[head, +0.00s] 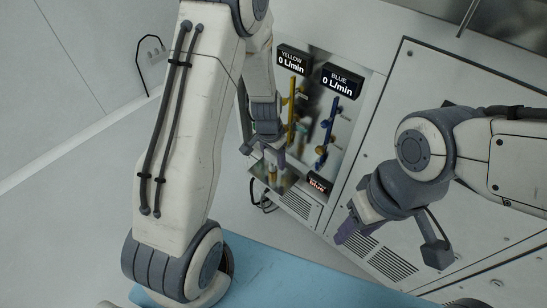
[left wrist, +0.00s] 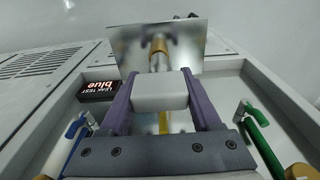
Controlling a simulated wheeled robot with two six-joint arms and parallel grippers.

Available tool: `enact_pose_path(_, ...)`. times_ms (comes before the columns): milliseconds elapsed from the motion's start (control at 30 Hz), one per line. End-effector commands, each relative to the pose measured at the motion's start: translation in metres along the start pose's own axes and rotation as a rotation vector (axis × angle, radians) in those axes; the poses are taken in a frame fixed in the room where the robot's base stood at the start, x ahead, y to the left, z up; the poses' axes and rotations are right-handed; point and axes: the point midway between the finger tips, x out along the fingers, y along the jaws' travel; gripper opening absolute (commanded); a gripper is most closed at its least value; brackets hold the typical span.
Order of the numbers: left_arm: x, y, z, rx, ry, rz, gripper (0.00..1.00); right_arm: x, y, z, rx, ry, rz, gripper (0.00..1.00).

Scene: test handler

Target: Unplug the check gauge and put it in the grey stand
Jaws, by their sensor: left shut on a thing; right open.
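My left gripper (head: 277,157) is inside the open panel bay, low in front of the yellow and blue lines. My right gripper (head: 347,232) is open and empty in front of the cabinet at right. I cannot make out the grey stand in either view.
The yellow line (head: 292,110) and blue line (head: 328,130) stand close by, under displays reading 0 L/min. A small sign (left wrist: 98,91) reads "LEAK TEST blue". A blue surface (head: 270,275) lies at the bottom.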

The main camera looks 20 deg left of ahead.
Motion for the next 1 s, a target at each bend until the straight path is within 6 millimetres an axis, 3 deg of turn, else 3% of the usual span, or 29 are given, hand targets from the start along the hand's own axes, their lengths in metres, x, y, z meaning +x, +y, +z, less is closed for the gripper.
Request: enact_pose_path(1000,-0.012,0.000,-0.002,0.000,0.000,0.000,0.00,-0.010,-0.001,-0.001,0.000,0.000,0.000,0.50)
